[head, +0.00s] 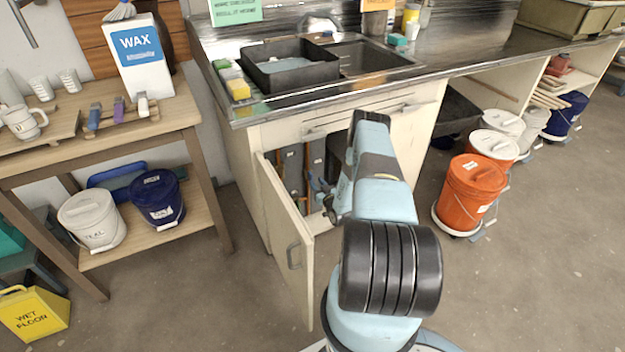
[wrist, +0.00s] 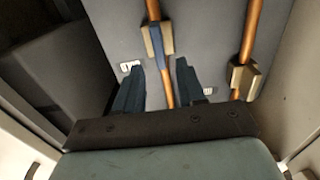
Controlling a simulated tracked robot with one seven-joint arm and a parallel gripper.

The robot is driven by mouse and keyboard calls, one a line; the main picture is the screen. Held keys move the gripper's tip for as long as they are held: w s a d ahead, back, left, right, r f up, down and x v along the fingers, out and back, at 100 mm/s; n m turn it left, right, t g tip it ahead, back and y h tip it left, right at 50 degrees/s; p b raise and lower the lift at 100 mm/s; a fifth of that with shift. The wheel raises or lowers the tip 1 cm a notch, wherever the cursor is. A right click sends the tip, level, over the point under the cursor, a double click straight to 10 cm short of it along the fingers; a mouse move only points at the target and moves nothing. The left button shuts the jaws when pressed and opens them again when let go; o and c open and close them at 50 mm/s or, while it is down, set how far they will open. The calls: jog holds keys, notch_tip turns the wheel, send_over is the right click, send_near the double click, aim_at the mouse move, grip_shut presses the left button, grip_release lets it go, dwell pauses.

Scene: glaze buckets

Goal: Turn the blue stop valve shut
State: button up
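The blue stop valve shows in the wrist view as a brass body (wrist: 157,38) on a copper pipe, with a narrow blue lever (wrist: 157,58) running down roughly along the pipe. My gripper (wrist: 160,68) is open, its two dark blue fingers on either side of the pipe just below the brass body. The lever's lower part lies in the gap between the fingertips; I see no contact. A second brass valve body (wrist: 243,80) sits on another copper pipe to the right; its handle is not visible. In the head view my arm hides most of the cabinet's inside.
The cabinet door (head: 285,235) stands open to the left of my arm. The sink counter (head: 270,108) is above. In the wrist view a dark box-like shape (wrist: 60,70) is at left and a pale cabinet wall (wrist: 303,90) at right. Orange buckets (head: 472,192) stand right.

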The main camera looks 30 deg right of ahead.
aim_at(312, 177)
jog(key=shift+w, duration=2.25)
jog(key=shift+c, duration=0.3)
grip_shut()
